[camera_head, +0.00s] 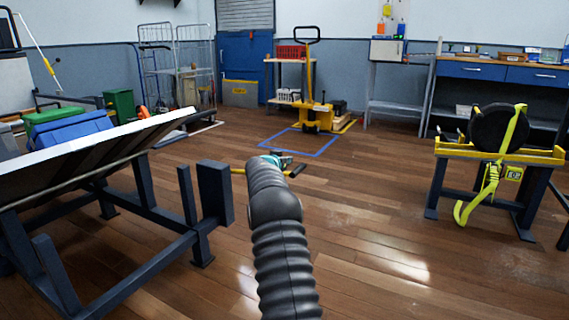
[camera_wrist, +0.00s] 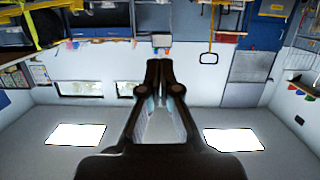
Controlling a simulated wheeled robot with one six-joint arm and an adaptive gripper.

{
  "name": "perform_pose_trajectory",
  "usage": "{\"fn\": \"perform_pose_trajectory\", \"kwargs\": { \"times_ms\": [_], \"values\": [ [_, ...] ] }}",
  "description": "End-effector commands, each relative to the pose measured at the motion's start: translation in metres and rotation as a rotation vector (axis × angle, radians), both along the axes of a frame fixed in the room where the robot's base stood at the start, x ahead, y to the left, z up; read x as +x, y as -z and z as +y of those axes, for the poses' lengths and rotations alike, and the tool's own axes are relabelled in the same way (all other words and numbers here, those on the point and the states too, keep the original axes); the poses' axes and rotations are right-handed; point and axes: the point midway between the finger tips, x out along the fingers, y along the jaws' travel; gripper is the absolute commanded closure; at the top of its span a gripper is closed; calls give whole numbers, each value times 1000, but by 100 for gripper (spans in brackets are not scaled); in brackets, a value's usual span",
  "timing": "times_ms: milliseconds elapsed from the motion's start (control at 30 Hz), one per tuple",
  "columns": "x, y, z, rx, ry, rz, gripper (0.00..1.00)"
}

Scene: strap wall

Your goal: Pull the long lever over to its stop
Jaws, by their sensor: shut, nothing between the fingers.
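A thin yellow bar (camera_head: 239,171), which looks like the long lever, shows just right of a dark upright box on the left bench frame. It runs behind my arm. A short dark piece with yellow (camera_head: 297,170) shows on the other side; I cannot tell if it is the same bar's end. My gripper (camera_head: 283,154) is mostly hidden behind my arm in the head view, close to this bar; contact cannot be told. In the wrist view my gripper (camera_wrist: 161,63) is shut, with its fingertips together and nothing between them. I see no lever clearly in the wrist view.
The tilted board bench (camera_head: 95,145) and its dark upright box (camera_head: 215,194) stand at left. A yellow stand (camera_head: 542,156) with a black drum and yellow strap is at right. A yellow pallet truck (camera_head: 312,115) stands behind. The wooden floor between is clear.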

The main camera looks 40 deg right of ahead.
Motion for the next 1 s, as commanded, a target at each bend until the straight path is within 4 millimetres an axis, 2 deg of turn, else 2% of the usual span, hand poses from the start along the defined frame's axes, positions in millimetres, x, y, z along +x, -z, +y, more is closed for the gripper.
{"fn": "perform_pose_trajectory", "kwargs": {
  "times_ms": [100,300,1000],
  "values": [
    [-6,-4,12,0,0,0,100],
    [-11,-7,24,0,0,0,100],
    [-12,-7,25,-5,-3,9,100]
  ]
}}
